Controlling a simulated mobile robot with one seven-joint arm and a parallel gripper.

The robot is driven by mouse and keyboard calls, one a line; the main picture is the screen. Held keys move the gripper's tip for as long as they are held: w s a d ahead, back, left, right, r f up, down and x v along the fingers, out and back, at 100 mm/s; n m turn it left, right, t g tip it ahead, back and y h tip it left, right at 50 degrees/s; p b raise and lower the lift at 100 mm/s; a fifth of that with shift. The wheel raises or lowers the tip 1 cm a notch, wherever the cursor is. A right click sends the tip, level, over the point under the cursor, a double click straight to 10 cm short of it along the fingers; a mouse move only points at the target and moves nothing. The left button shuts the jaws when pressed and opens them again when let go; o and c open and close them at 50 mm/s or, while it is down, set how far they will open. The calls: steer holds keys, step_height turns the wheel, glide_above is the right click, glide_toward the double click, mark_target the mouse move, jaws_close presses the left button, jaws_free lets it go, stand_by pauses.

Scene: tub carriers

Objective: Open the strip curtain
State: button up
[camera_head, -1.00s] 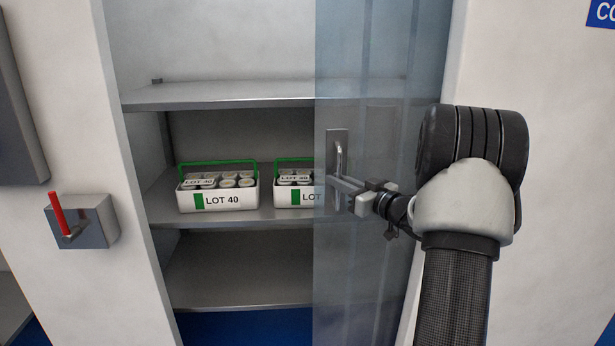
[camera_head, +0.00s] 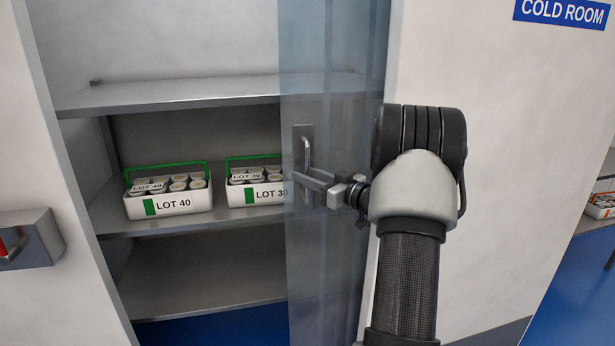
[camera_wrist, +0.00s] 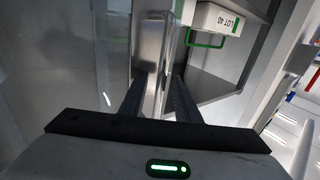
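The strip curtain (camera_head: 335,80) is a translucent bluish panel covering the right part of a shelved opening; the left part is uncovered. A metal pull handle (camera_head: 305,150) on a plate stands near the curtain's left edge. My gripper (camera_head: 303,184) is at the lower part of this handle, with its fingers on either side of the bar, apparently shut on it. In the wrist view the two dark fingers (camera_wrist: 160,88) reach to the metal handle plate (camera_wrist: 152,45), with a narrow gap between them. The exact contact is partly hidden.
On the middle shelf (camera_head: 110,222) stand a white LOT 40 tub (camera_head: 180,208) with a green handle and a similar tub (camera_head: 240,197), its right end behind the curtain. A grey box (camera_head: 35,250) with a red lever is on the left wall. A COLD ROOM sign (camera_head: 562,12) hangs right.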

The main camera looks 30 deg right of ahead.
steer(key=v, duration=1.7)
steer(key=shift+s, duration=0.25)
steer(key=shift+r, duration=0.1)
